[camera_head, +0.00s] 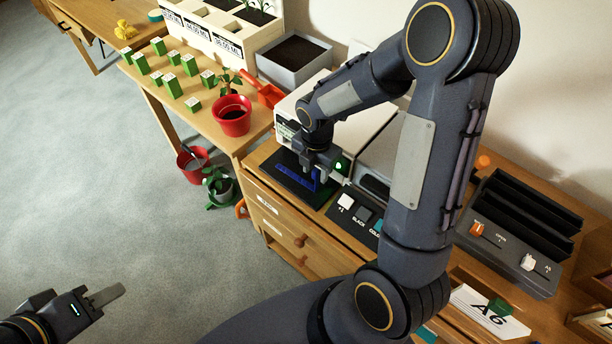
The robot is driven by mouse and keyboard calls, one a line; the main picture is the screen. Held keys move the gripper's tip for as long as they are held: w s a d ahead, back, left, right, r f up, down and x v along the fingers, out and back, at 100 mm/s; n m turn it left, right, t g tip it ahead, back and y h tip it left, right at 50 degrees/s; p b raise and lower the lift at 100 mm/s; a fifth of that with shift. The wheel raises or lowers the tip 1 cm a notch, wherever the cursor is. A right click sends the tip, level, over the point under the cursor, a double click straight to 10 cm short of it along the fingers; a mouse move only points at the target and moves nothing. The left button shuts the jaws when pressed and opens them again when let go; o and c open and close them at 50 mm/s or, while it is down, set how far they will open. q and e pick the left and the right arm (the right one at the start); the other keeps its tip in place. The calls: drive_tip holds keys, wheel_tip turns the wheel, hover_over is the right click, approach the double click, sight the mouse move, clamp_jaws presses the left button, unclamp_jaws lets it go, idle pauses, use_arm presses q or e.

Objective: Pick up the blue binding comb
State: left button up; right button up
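The blue binding comb (294,176) lies on a dark flat mat or tray (312,199) at the left end of the wooden cabinet top. My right gripper (318,175) points down right at the comb, and its fingers overlap the comb's right part in this view. I cannot tell whether they are closed on it. My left gripper (107,296) is low at the left, over the grey floor and far from the comb. Its fingers show edge-on, so its opening is unclear, and nothing shows in it.
A white machine (305,100) stands behind the comb. Switches and a black-slotted unit (520,225) are to the right. A red pot (232,115) and several green-and-white blocks (171,85) stand on the left table. My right arm hides much of the cabinet top. The floor at left is clear.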

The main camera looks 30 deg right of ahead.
drive_tip(key=shift+f, duration=0.5)
clamp_jaws()
drive_tip(key=shift+r, duration=0.2)
